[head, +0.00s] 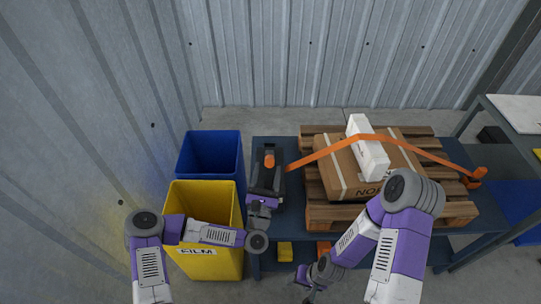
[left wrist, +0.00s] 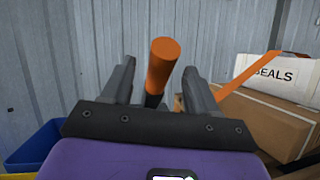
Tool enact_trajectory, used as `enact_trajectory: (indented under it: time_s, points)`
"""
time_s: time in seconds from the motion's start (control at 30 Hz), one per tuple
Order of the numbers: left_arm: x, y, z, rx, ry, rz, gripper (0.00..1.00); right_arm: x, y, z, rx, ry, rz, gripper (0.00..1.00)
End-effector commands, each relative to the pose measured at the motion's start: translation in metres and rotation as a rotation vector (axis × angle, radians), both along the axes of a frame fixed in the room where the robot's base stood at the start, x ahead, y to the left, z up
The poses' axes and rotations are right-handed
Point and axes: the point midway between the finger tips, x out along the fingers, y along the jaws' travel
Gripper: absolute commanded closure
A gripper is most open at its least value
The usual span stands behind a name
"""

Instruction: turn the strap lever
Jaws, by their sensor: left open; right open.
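The orange-ended lever (head: 269,160) stands near the left end of the blue table, with the orange strap (head: 322,152) leading right from beside it. In the left wrist view the lever's orange grip (left wrist: 163,62) rises on a dark shaft between the two fingers. My left gripper (head: 268,153) is open, with one finger on each side of the lever. I see gaps beside the grip; contact lower down is hidden. My right gripper (head: 309,291) is open, low in front of the table and away from the lever; its fingers show small.
The strap crosses a white box (head: 366,148) and a cardboard carton (head: 340,178) on a wooden pallet (head: 330,214). A blue bin (head: 210,137) and a yellow bin (head: 200,189) marked FILM stand left of the table. A corrugated wall (head: 330,60) is behind.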

Motion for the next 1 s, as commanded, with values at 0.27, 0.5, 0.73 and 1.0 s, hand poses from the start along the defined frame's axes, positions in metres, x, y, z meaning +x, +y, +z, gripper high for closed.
enact_trajectory:
  time_s: [0.27, 0.5, 0.73, 1.0]
  points:
    - [0.039, -0.008, 0.016, 0.007, -0.002, -0.001, 0.41, 0.000, 0.000, -0.005, 0.000, 0.000, 0.000, 0.43]
    - [0.052, -0.011, 0.021, 0.005, 0.002, -0.002, 0.41, 0.000, 0.000, -0.006, 0.000, 0.000, 0.000, 0.43]
    - [0.052, -0.011, 0.021, 0.006, 0.003, -0.003, 0.44, 0.000, 0.000, -0.006, 0.000, 0.000, 0.000, 0.43]
    - [0.052, -0.011, 0.021, 0.006, 0.003, -0.003, 0.85, 0.000, 0.000, -0.006, 0.000, 0.000, 0.000, 0.43]
